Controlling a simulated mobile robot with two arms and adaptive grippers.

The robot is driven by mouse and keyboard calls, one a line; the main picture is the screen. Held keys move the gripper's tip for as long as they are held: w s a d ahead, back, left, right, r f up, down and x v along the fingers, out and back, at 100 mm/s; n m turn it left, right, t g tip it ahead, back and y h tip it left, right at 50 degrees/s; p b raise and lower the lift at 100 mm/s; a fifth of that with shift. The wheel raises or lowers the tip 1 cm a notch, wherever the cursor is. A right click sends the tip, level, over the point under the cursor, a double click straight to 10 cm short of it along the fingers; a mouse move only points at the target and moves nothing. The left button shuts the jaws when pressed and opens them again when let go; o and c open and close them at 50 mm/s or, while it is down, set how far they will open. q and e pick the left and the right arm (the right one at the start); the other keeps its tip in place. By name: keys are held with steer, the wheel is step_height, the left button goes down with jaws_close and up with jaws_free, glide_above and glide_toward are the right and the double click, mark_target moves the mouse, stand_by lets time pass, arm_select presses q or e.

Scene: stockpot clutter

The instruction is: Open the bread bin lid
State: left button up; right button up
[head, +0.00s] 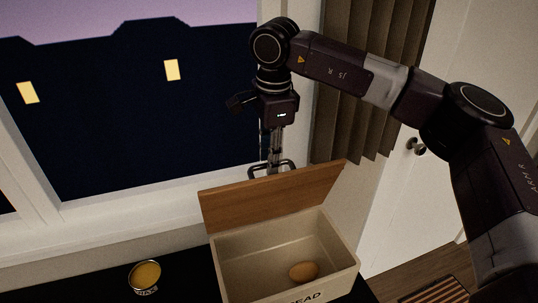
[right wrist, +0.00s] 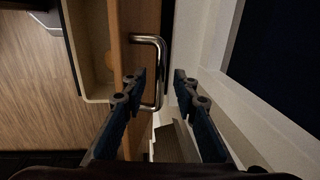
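The cream bread bin (head: 232,262) stands on a dark counter, with part of the word BREAD on its front. Its wooden lid (head: 270,197) is raised, standing steeply at the back edge, so the inside shows. A brown egg (head: 303,271) lies inside. My right gripper (head: 273,162) is behind the top of the lid, partly hidden by it. In the right wrist view, my right gripper (right wrist: 160,76) has its fingers apart, with the bar of the metal lid handle (right wrist: 158,60) between them in the picture. I cannot tell whether they touch. My left gripper is not in view.
An open tin (head: 146,274) stands on the counter left of the bin. A window (head: 130,110) and its white sill lie behind. A brown curtain (head: 350,110) hangs behind my right arm, and a white door is at the right.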

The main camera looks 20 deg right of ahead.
steer(key=c, duration=0.7)
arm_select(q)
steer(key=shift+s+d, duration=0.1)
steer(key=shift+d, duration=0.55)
arm_select(e)
jaws_close()
steer(key=shift+w+r, duration=0.15)
steer(key=shift+w, duration=0.1)
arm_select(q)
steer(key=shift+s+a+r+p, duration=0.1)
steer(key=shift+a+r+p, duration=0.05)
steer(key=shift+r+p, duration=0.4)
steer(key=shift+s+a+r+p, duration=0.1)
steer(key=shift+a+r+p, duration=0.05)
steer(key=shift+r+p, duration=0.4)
arm_select(e)
steer(key=w, duration=0.3)
steer(key=shift+w+r, duration=0.1)
steer(key=shift+w, duration=0.25)
